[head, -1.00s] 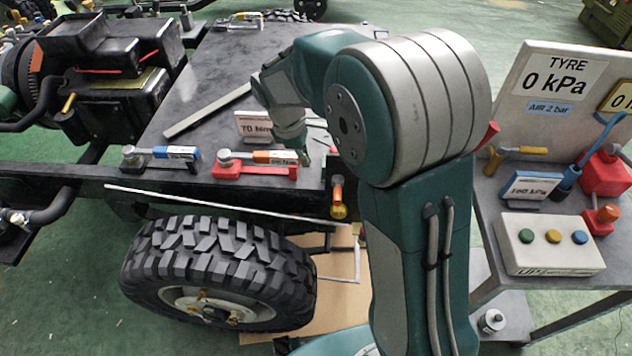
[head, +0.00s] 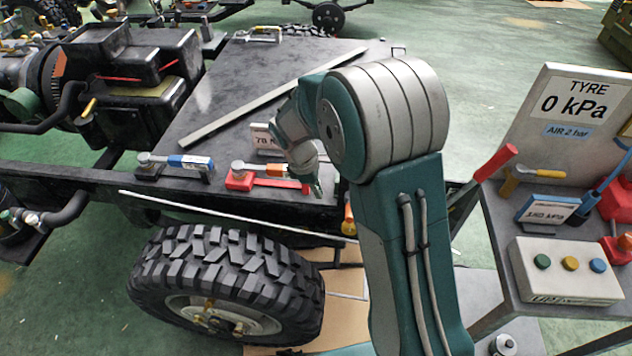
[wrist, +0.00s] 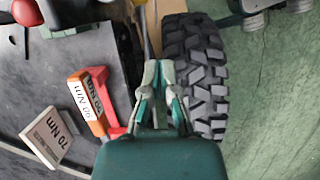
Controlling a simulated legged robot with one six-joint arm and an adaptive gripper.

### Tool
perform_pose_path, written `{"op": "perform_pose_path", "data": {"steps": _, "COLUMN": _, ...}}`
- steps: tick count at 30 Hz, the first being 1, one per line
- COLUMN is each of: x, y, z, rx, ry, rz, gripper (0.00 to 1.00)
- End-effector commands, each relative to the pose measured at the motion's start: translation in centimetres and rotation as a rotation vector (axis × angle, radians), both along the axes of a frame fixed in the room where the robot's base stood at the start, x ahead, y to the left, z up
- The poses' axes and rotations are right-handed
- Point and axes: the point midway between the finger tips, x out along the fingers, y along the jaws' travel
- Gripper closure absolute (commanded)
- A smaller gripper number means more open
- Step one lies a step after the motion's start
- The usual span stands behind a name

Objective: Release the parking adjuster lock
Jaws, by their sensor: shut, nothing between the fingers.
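My gripper (head: 317,188) is shut and empty beside the right end of the red tool holder, near the chassis edge. In the wrist view the two pale fingertips (wrist: 159,70) come together between the red holder and the tyre. The parking adjuster lock cannot be picked out with certainty. A small orange-yellow part (head: 348,215) shows at the chassis edge above the tyre, partly hidden by my arm. A red-handled lever (head: 495,163) rises to the right of my arm, its lower end partly hidden behind it. The tyre (head: 225,275) lies below the gripper.
An orange wrench in a red holder (head: 268,180) and a blue wrench (head: 185,162) lie along the table edge. A 70 Nm sign (head: 262,138) stands behind them. A long thin rod (head: 225,212) crosses above the tyre. A cart with a button box (head: 565,272) stands at right.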

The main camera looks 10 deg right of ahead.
Motion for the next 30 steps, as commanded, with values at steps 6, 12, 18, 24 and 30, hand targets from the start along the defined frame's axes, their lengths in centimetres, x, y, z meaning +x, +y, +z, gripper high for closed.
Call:
{"op": "perform_pose_path", "data": {"steps": 6, "x": -0.5, "y": -1.2, "z": -4.1, "rx": -0.001, "ry": 0.003, "rz": -0.001, "gripper": 1.0}}
{"op": "perform_pose_path", "data": {"steps": 12, "x": -1.5, "y": -3.8, "z": -4.8, "rx": 0.0, "ry": 0.0, "rz": -0.003, "gripper": 1.0}}
{"op": "perform_pose_path", "data": {"steps": 18, "x": -1.8, "y": -4.9, "z": -5.0, "rx": 0.0, "ry": -0.001, "rz": 0.0, "gripper": 1.0}}
{"op": "perform_pose_path", "data": {"steps": 24, "x": -1.9, "y": -4.9, "z": -5.0, "rx": 0.0, "ry": -0.001, "rz": 0.001, "gripper": 1.0}}
{"op": "perform_pose_path", "data": {"steps": 30, "x": -1.9, "y": -5.0, "z": -5.0, "rx": 0.0, "ry": -0.001, "rz": 0.007, "gripper": 1.0}}
